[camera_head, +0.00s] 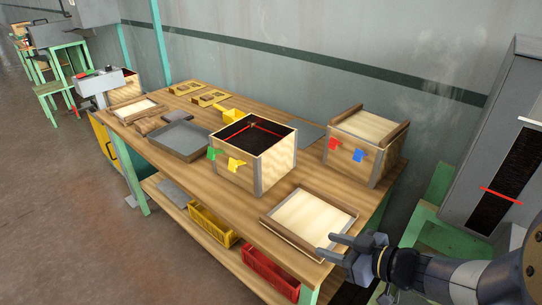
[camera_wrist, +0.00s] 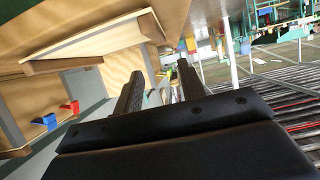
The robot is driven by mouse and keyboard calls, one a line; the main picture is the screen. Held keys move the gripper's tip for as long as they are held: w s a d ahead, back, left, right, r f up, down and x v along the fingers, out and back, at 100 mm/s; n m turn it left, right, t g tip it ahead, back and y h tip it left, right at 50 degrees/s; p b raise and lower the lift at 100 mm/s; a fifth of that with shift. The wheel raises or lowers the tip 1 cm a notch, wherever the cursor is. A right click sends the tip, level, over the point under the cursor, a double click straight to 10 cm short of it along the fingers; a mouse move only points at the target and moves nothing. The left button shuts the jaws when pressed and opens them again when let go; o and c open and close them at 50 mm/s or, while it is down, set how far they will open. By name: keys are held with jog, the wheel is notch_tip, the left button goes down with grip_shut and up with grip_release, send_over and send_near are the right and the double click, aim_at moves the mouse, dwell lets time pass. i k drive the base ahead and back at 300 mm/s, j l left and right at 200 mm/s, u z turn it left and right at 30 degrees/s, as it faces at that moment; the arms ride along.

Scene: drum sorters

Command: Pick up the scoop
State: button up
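A yellow object that looks like the scoop (camera_head: 233,115) lies on the wooden workbench (camera_head: 205,196), behind the open crate and partly hidden by it. My gripper (camera_head: 329,246) is at the lower right in the head view, near the bench's front right corner and well apart from the scoop. Its two fingers are spread with nothing between them. The wrist view also shows my gripper (camera_wrist: 160,72) with an empty gap. I cannot make out the scoop in the wrist view.
An open wooden crate (camera_head: 260,178) with dark contents and coloured tags stands mid-bench. A second crate (camera_head: 353,165) stands at the back right. A shallow wooden tray (camera_head: 270,219) lies nearest my gripper. A grey tray (camera_head: 181,140) is further left. Yellow (camera_head: 213,226) and red bins (camera_head: 270,275) sit below.

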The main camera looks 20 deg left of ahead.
aim_at(229, 117)
jog(key=u, duration=1.55)
